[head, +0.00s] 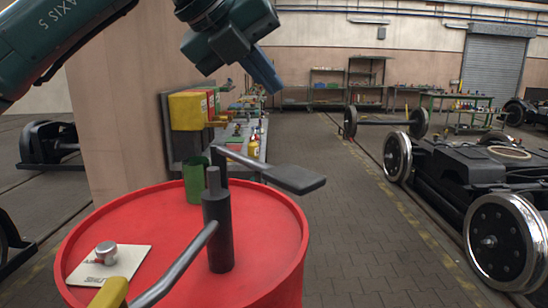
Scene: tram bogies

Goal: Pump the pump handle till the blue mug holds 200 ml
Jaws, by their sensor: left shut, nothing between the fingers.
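A dark pump (218,232) stands upright on the red drum (283,262). A grey bar runs from it toward the lower left and ends in a yellow grip (108,293), cut off by the picture's edge. A dark bent arm with a flat black end (295,179) reaches out to the right. A green cup (195,180) stands behind the pump, at the drum's far side. I see no blue mug. My left gripper (270,82) is shut and empty, above and apart from the pump. My right gripper is out of view.
A card (92,272) and a small metal knob-like piece (106,253) lie on the drum top. Red, yellow and green bins (190,110) hang by a pillar and a cluttered bench. Wheelsets and a bogie (470,190) stand at right. The floor between is clear.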

